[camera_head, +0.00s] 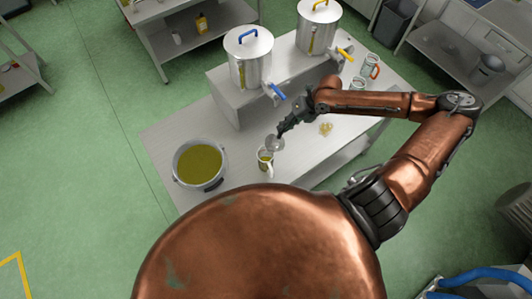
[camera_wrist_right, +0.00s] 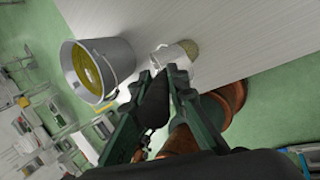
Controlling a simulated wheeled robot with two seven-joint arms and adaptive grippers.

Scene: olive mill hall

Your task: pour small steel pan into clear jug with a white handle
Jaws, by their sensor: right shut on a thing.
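My right gripper (camera_head: 283,131) is shut on the small steel pan (camera_head: 275,143), holding it above the table. The pan is close over the clear jug with a white handle (camera_head: 265,164) and looks tilted toward it. The jug stands upright on the table and yellow-green shows in it. Whether liquid is running from the pan is too small to tell. In the right wrist view, the fingertips (camera_wrist_right: 169,76) reach a pale, shiny vessel; pan and jug overlap there and I cannot separate them. My left gripper is not in view.
A large steel pot (camera_head: 176,178) of yellow-green liquid stands left of the jug; it also shows in the wrist view (camera_wrist_right: 122,62). Two steel tanks with a blue tap (camera_head: 278,92) and yellow tap (camera_head: 345,54) stand behind. Jugs (camera_head: 371,66) stand right. A yellowish patch (camera_head: 325,129) lies nearby.

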